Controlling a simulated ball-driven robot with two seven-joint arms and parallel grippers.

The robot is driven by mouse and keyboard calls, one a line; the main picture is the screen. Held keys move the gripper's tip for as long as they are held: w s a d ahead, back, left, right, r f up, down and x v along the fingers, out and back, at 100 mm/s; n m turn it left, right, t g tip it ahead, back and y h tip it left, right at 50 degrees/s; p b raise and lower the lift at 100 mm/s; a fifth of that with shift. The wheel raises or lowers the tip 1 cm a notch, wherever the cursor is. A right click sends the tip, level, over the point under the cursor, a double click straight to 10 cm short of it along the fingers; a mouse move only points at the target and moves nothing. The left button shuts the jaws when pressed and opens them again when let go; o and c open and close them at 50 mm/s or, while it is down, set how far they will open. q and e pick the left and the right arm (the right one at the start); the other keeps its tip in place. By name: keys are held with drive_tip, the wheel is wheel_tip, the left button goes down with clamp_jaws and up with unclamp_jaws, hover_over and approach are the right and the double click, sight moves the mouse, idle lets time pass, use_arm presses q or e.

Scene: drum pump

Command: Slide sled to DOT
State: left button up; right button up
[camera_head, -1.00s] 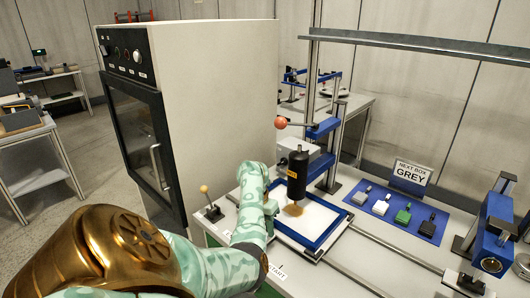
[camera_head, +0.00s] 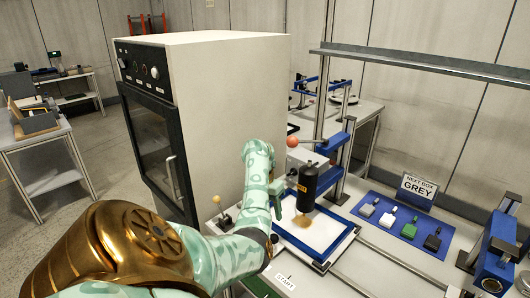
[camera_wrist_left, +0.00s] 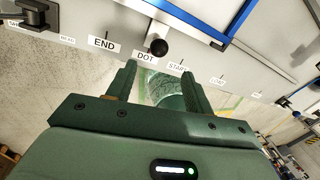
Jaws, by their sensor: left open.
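The sled, a blue-framed tray with a white panel (camera_head: 320,232), sits on rails under a black cylindrical head (camera_head: 308,187). A brown patch lies on the panel. Its blue frame (camera_wrist_left: 190,22) also shows at the top of the left wrist view. A black round knob (camera_wrist_left: 160,47) is beside the frame, between the DOT label (camera_wrist_left: 145,56) and the START label (camera_wrist_left: 178,68). My left gripper (camera_wrist_left: 158,70) is open and empty, its fingertips just short of the knob and apart from it. In the head view the gripper (camera_head: 277,190) is at the sled's left side.
END (camera_wrist_left: 104,43) and LOAD (camera_wrist_left: 217,82) labels line the same edge. A large cabinet (camera_head: 230,110) is behind my arm. A blue mat (camera_head: 380,235) with several small blocks and a GREY sign (camera_head: 418,189) are to the right.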

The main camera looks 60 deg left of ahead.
use_arm(q)
drive_tip(key=r, duration=0.1)
drive_tip(key=r+p, duration=0.1)
drive_tip(key=r, duration=0.2)
drive_tip(key=shift+s+a+r+p, duration=0.2)
drive_tip(key=shift+a+r+p, duration=0.05)
drive_tip(key=shift+a+p, duration=0.15)
use_arm(e)
wheel_tip(320, 180, up, 3)
drive_tip(key=shift+w+f, duration=0.15)
drive_tip(key=shift+f, duration=0.05)
